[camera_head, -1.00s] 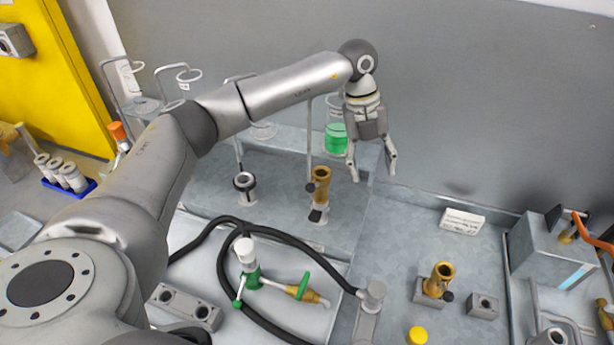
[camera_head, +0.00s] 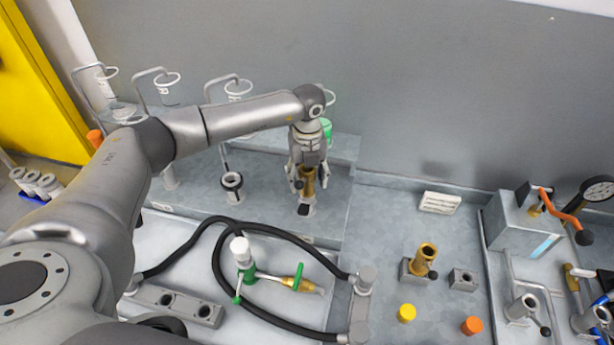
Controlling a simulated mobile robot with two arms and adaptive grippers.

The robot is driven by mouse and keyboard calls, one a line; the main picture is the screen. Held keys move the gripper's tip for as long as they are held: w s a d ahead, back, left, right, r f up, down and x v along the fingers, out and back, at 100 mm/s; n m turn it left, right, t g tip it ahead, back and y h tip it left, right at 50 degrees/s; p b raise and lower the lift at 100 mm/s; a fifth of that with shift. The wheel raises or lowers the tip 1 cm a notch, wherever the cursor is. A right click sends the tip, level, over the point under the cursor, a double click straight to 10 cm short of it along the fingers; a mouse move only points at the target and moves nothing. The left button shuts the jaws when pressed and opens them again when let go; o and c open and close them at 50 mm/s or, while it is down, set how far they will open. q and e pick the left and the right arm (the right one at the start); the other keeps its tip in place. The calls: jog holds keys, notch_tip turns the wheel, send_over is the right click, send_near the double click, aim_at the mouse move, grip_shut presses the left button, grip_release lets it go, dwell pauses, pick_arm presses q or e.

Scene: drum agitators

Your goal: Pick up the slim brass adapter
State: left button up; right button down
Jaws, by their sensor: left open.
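A slim brass adapter (camera_head: 308,183) stands upright in a small holder on the raised grey ledge. My left gripper (camera_head: 309,187) points down over it, its fingers open on either side of the brass. The hand hides the adapter's top, and I cannot tell whether the fingers touch it. A second, wider-looking brass piece (camera_head: 426,257) stands in a grey block on the bench to the right. My right gripper is not in view.
A black-ringed holder (camera_head: 232,182) stands left of the adapter. A black hose (camera_head: 207,227) and a green-and-white valve (camera_head: 241,258) lie in front. A white label block (camera_head: 440,203), yellow cap (camera_head: 406,314) and orange cap (camera_head: 471,325) lie to the right. A grey wall rises behind.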

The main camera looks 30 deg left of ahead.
pick_arm(q)
notch_tip(320, 180, down, 2)
jog(key=shift+p, duration=0.4)
jog(key=shift+f, duration=0.4)
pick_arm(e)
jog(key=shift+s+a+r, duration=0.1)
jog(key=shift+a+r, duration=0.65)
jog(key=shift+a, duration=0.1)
pick_arm(q)
jog(key=shift+r, duration=0.1)
grip_shut()
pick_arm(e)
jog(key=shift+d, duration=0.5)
